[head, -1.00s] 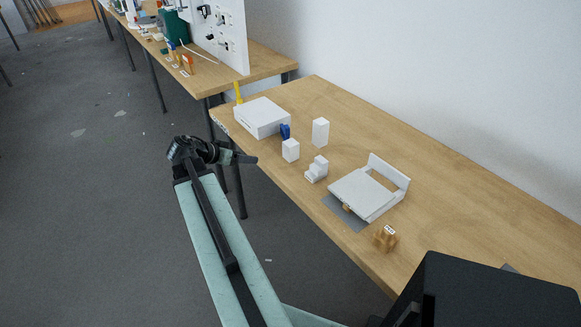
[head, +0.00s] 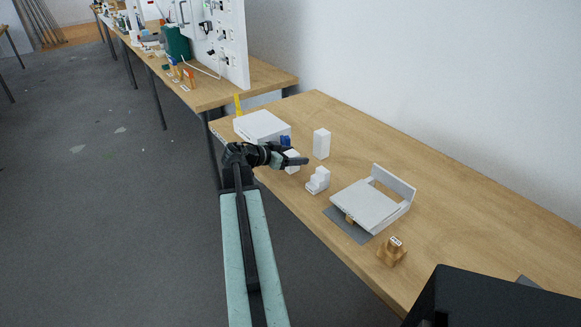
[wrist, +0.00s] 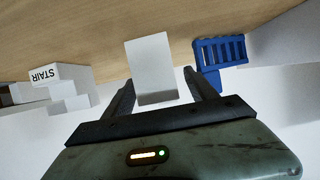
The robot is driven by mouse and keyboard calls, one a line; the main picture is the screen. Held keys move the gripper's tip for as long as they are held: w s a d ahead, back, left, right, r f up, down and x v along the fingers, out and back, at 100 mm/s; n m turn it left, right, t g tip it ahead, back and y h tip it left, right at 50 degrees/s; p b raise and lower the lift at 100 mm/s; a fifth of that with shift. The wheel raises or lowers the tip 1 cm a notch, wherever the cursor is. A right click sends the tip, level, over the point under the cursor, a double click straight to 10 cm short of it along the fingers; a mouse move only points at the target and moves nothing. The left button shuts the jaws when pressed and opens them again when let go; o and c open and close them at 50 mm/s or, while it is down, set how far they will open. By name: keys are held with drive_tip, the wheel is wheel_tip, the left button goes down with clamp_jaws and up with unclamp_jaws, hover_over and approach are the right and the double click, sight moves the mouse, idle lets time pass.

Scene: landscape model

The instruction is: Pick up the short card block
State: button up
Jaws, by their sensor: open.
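The short card block is a small white block (head: 292,153) near the table's front edge, partly hidden by my gripper in the head view. In the wrist view I take the white block (wrist: 152,62) in the middle to be it. My gripper (head: 302,161) is over the table edge at the block. In the wrist view its two dark fingers (wrist: 158,80) are apart, one to each side of the block in the picture. I cannot tell whether they touch it.
A blue slatted piece (wrist: 220,50) and a white stair piece (wrist: 62,88) flank the block. A taller white block (head: 321,144) stands behind. A large white box (head: 262,124), a white model (head: 365,205) and a wooden piece (head: 391,252) are also on the table (head: 450,215).

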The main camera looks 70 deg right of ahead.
drive_tip(key=shift+x, duration=0.75)
drive_tip(key=c, duration=1.4)
drive_tip(key=shift+r, duration=0.1)
drive_tip(key=shift+r+p, duration=0.45)
drive_tip(key=shift+p, duration=0.05)
wheel_tip(320, 180, up, 3)
drive_tip(key=p, duration=0.3)
drive_tip(key=shift+r, duration=0.15)
drive_tip(key=w+a+p, duration=0.1)
drive_tip(key=w+a, duration=0.7)
drive_tip(key=a, duration=0.6)
drive_tip(key=shift+r, duration=0.45)
